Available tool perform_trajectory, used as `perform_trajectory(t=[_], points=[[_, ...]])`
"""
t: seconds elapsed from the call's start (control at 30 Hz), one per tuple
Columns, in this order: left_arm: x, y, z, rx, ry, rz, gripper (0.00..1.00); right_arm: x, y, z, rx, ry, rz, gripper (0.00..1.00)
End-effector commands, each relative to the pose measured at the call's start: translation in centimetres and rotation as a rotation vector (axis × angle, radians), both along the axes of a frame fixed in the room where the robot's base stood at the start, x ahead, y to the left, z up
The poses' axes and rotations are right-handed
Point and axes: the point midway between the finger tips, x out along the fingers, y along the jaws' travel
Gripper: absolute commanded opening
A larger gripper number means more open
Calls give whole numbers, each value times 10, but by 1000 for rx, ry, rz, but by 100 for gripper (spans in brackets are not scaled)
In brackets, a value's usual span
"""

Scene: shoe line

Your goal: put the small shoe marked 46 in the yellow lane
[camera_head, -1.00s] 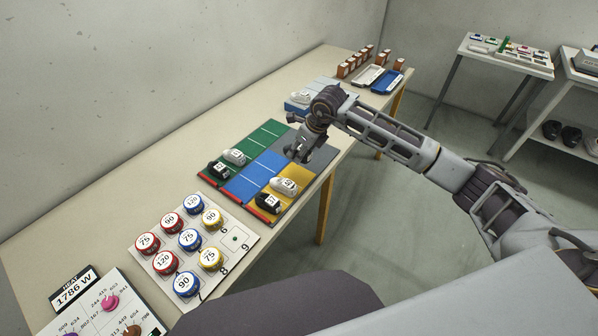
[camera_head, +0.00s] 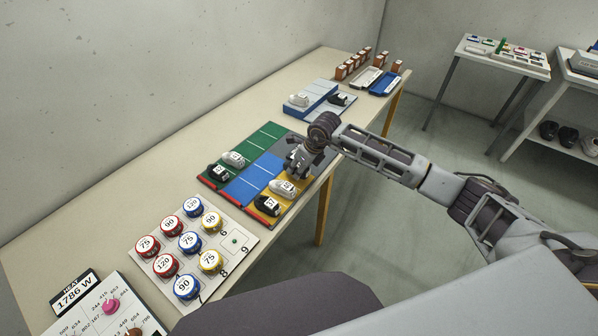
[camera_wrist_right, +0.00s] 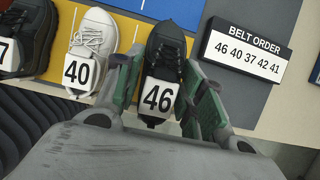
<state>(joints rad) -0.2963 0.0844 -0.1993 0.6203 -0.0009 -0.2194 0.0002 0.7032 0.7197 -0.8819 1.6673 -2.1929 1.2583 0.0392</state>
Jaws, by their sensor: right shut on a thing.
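The black shoe marked 46 (camera_wrist_right: 161,72) is between the two green fingers of my right gripper (camera_wrist_right: 160,92), which is shut on it. In the wrist view it is over the yellow lane (camera_wrist_right: 127,32), beside the white shoe marked 40 (camera_wrist_right: 92,48). I cannot tell whether it touches the lane. In the head view my right gripper (camera_head: 298,172) is at the far end of the yellow lane (camera_head: 284,209) and hides the held shoe. The white shoe (camera_head: 283,188) and a black shoe (camera_head: 267,205) sit nearer in that lane. My left gripper is out of view.
A belt order sign (camera_wrist_right: 246,50) reads 46 40 37 42 41, close right of the gripper. The blue lane (camera_head: 250,181) is empty. The green lane (camera_head: 262,138) holds a black shoe (camera_head: 218,171) and a white shoe (camera_head: 233,159). A numbered-disc board (camera_head: 222,269) stands nearer.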

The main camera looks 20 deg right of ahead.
Motion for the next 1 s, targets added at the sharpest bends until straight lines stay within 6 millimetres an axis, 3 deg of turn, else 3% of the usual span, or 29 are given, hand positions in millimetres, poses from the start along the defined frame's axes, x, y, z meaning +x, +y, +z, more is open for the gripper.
perform_trajectory(t=[0.23, 0.77, 0.8, 0.93, 1.0], points=[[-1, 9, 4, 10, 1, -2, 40, 0, 1, -23, 2, 0, 2, 15], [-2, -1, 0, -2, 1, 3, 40, 0, 0, -28, 0, -1, 1, 15], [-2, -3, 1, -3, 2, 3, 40, 0, 0, -27, 1, 0, 1, 44], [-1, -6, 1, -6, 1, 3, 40, 0, 0, -27, 0, -1, 1, 61], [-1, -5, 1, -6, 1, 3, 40, 0, 0, -27, 0, -1, 1, 61]])
